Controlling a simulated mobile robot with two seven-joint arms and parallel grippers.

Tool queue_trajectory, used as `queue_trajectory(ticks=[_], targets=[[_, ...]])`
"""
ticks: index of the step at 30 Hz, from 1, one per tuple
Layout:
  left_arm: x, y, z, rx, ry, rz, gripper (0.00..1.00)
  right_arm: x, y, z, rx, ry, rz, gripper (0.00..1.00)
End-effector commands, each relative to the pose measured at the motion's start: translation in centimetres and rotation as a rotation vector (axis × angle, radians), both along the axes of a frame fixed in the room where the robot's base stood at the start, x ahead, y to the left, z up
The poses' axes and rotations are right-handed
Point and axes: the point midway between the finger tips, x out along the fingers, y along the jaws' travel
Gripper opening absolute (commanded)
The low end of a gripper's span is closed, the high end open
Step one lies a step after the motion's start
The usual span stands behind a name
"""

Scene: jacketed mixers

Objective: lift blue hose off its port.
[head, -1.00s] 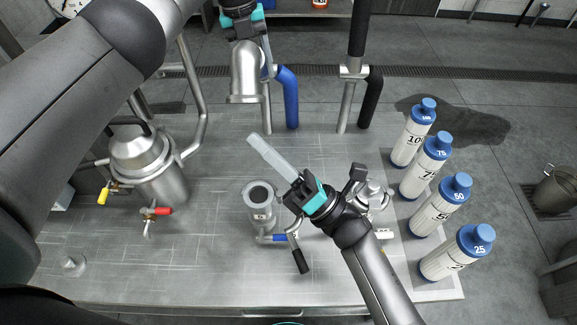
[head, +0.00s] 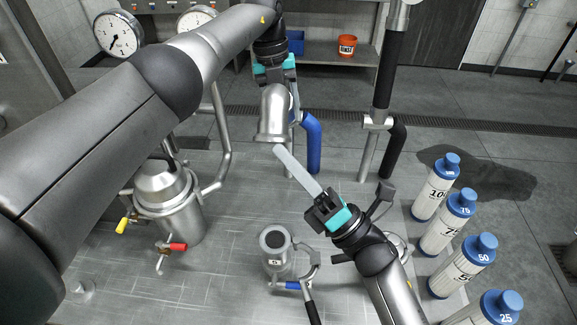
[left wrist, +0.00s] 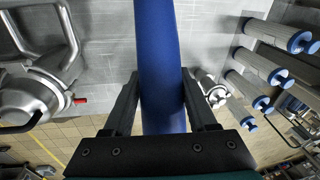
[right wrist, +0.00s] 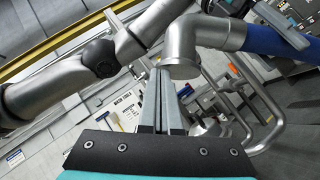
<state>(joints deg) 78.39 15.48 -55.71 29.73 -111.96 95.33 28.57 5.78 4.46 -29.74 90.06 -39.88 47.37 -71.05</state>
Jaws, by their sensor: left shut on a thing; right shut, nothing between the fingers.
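The blue hose (head: 313,145) ends in a metal elbow (head: 272,115) whose mouth faces down, in the air above the bench. My left gripper (head: 276,76) is shut on the hose; the left wrist view shows the hose (left wrist: 158,60) between its fingers. My right gripper (head: 279,149) is shut and empty, its long grey fingers pointing up at the elbow's rim. The right wrist view shows the fingertips (right wrist: 162,72) close by the elbow (right wrist: 182,48); I cannot tell if they touch. A small vessel with an open round port (head: 275,240) stands on the bench below, apart from the elbow.
A jacketed metal vessel (head: 168,203) with yellow and red valve handles stands at left. A black hose (head: 395,148) hangs from a post at right. Bare bench (head: 215,275) lies between the vessels.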

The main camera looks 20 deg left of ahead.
Motion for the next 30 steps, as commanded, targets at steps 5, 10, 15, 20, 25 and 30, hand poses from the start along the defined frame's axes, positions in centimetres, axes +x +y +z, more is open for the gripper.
queue_trajectory(ticks=[5,10,15,20,25,30], targets=[[-0.6,-0.1,-0.9,0.002,0.024,-0.008,0.0,0.2,-0.1,0.6,0.014,-0.008,-0.003,0.0],[-0.5,-0.1,-0.8,0.002,0.021,-0.007,0.76,0.2,-0.1,0.6,0.012,-0.008,-0.003,0.0],[-0.4,-0.1,-0.6,0.002,0.017,-0.005,0.86,0.1,-0.1,0.5,0.01,-0.006,-0.002,0.0],[-0.3,-0.1,-0.5,0.001,0.015,-0.005,0.86,0.1,-0.1,0.4,0.009,-0.005,-0.003,0.0],[-0.2,0.2,1.2,0.002,0.012,-0.004,0.86,0.1,-0.1,0.4,0.008,-0.004,-0.002,0.0],[0.0,0.7,4.2,0.002,0.012,-0.002,0.86,0.1,-0.1,0.3,0.008,-0.004,-0.002,0.0]])
